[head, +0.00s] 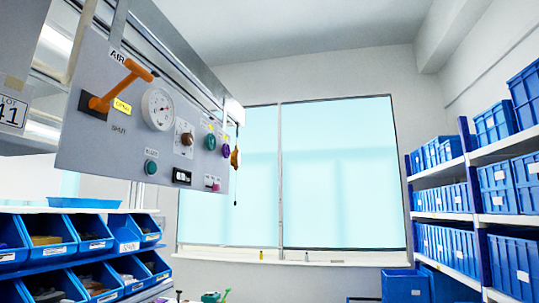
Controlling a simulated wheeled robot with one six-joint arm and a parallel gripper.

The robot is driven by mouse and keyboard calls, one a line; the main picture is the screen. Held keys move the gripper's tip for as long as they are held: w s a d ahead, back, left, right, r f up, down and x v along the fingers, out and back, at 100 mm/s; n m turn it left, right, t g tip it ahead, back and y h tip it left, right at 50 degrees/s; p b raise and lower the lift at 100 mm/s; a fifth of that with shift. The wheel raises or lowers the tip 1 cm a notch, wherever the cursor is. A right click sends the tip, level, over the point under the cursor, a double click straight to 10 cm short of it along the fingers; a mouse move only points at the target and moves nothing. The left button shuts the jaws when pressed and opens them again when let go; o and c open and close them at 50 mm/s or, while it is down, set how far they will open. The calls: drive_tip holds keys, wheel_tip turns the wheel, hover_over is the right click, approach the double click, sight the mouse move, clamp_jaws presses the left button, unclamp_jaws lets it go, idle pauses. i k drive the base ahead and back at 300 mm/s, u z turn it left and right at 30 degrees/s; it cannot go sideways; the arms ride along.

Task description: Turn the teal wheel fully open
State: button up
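A grey control panel (105,148) hangs at the upper left and is seen at a steep slant. A small round teal wheel (210,142) sits near its right end, beside a purple knob (223,150). My gripper is not in view.
The panel also bears an orange lever (118,86), a white dial gauge (158,109) and a brown knob (187,139). Blue bins (60,243) stand below it. Shelves with blue crates (450,190) line the right. Space before the window (340,170) looks open.

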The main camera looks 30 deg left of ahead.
sight(211, 141)
drive_tip(key=u, duration=0.35)
drive_tip(key=i, duration=1.8)
drive_tip(key=u, duration=0.85)
